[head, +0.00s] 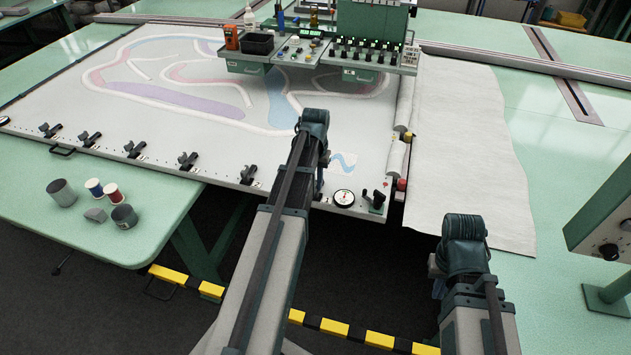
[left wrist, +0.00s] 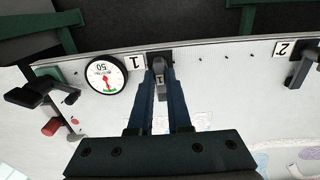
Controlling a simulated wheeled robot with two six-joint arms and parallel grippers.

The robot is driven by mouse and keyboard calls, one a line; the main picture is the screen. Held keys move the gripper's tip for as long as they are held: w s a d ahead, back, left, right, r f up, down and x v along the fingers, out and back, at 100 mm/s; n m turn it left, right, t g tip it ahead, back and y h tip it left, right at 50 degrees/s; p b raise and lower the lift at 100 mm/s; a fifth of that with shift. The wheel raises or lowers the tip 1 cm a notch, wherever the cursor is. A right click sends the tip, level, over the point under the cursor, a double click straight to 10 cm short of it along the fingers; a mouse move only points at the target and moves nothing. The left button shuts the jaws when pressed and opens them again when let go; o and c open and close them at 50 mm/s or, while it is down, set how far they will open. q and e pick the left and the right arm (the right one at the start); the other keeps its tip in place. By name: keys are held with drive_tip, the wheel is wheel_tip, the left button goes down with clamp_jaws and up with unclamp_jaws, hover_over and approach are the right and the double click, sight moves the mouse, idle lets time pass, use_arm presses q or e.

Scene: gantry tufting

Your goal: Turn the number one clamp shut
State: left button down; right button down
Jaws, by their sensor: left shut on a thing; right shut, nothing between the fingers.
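The number one clamp (left wrist: 159,72) is in the left wrist view, at the frame's edge beside the label "1" (left wrist: 137,62). My left gripper (left wrist: 161,88) is there, with its two dark blue fingers on either side of the clamp's grey handle, shut on it. The handle lies between the fingers, in line with them. In the head view my left arm hides most of this clamp and the left fingers. My right gripper (head: 438,276) is at the lower right of the head view, partly hidden by its own wrist, shut and empty, away from the frame.
A round gauge (head: 343,197) and a black lever (head: 375,202) stand right of the clamp. The number two clamp (head: 248,175) and several more line the edge leftward. A green machine head (head: 370,50) stands over the cloth. Cups and spools (head: 95,187) sit on the left table.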

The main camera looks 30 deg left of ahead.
use_arm(q)
drive_tip(key=c, duration=0.9)
unclamp_jaws()
drive_tip(key=shift+o, duration=0.2)
drive_tip(key=shift+r, duration=0.15)
wheel_tip(320, 180, up, 14)
drive_tip(key=p, duration=1.4)
drive_tip(key=shift+f, duration=0.25)
drive_tip(key=s+d+f+m+b, duration=0.1)
drive_tip(key=s+d, duration=0.4)
drive_tip(key=d, duration=0.5)
drive_tip(key=s+d+f+m+b, duration=0.2)
drive_tip(key=s+d, duration=0.4)
drive_tip(key=d, duration=0.4)
drive_tip(key=s+d+f+m+y+b, duration=0.1)
drive_tip(key=s+d, duration=0.4)
drive_tip(key=d, duration=0.5)
drive_tip(key=shift+s+d+f+m+b, duration=0.15)
drive_tip(key=shift+f+m+b, duration=0.25)
drive_tip(key=shift+m, duration=0.8)
